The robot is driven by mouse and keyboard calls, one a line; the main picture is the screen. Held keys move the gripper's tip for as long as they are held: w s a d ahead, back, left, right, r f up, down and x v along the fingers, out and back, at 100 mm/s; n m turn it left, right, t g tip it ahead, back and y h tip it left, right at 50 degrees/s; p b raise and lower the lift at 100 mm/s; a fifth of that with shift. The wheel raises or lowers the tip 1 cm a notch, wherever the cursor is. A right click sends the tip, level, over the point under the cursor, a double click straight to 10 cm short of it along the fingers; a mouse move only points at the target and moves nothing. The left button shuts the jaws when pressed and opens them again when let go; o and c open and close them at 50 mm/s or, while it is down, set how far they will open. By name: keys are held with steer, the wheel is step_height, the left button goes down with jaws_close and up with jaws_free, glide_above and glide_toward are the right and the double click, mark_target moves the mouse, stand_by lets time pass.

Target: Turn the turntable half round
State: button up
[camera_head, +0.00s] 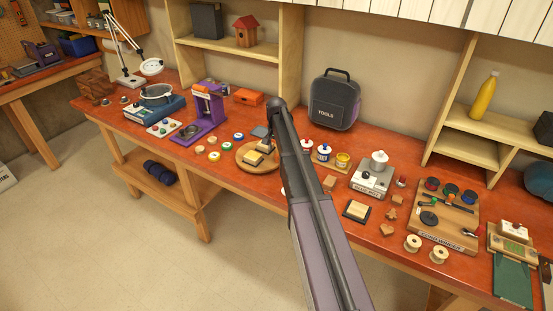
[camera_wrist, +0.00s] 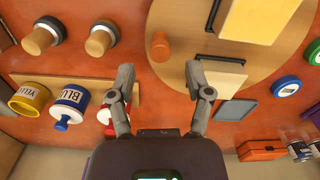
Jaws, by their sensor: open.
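The turntable is a round wooden disc (camera_head: 242,154) on the workbench left of the picture's middle; it also fills the upper right of the wrist view (camera_wrist: 172,15). It carries pale blocks on dark bases, one nearer (camera_wrist: 218,77) and one farther (camera_wrist: 260,20). A short orange peg (camera_wrist: 160,46) stands near its rim. My gripper (camera_wrist: 160,78) is open and empty, its fingers apart on either side below the peg. The right finger overlaps the nearer block in view; contact cannot be told. In the head view my arm hides part of the disc's right side.
Yellow (camera_wrist: 30,98) and blue (camera_wrist: 70,105) paint pots and wooden-handled stamps (camera_wrist: 100,40) lie left in the wrist view. A grey slab (camera_wrist: 235,110) and an orange box (camera_wrist: 261,150) are lower right. A purple press (camera_head: 208,108) stands left of the disc, a tool case (camera_head: 334,100) behind right.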

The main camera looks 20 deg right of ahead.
mark_target(276, 155)
steer(key=shift+f+b, duration=1.3)
steer(key=shift+f, duration=0.3)
jaws_close()
